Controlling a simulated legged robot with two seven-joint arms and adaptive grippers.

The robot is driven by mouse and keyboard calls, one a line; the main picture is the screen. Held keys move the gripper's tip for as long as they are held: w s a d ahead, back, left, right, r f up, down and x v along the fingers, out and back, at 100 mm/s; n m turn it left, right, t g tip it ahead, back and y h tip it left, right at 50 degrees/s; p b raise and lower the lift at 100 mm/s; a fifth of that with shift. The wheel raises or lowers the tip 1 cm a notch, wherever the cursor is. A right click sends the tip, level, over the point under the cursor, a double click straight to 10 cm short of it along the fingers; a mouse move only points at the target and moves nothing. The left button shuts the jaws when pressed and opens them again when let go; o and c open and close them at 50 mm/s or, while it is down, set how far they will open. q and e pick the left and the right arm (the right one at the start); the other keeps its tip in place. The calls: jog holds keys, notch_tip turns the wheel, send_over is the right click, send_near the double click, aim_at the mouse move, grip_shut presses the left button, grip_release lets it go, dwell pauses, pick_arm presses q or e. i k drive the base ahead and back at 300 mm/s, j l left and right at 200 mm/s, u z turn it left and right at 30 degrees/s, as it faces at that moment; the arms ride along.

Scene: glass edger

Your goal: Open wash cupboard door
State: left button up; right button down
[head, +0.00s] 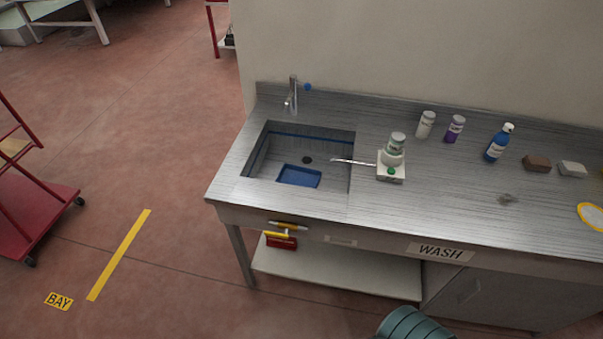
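The wash cupboard (505,303) is under the right part of the steel counter, below the WASH label (440,252). Its front is a grey panel in shadow and looks closed. A faint outline shows on the panel, but I cannot make out a handle clearly. The bottom edge of the head view cuts off its lower part. Neither of my grippers is in view.
The steel counter (400,215) has a sink (305,160), a tap (292,95), bottles and small blocks. A pale shelf (340,272) is left of the cupboard. A teal ribbed object (408,325) is in front.

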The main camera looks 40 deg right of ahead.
aim_at(477, 295)
jog(key=z, duration=3.3)
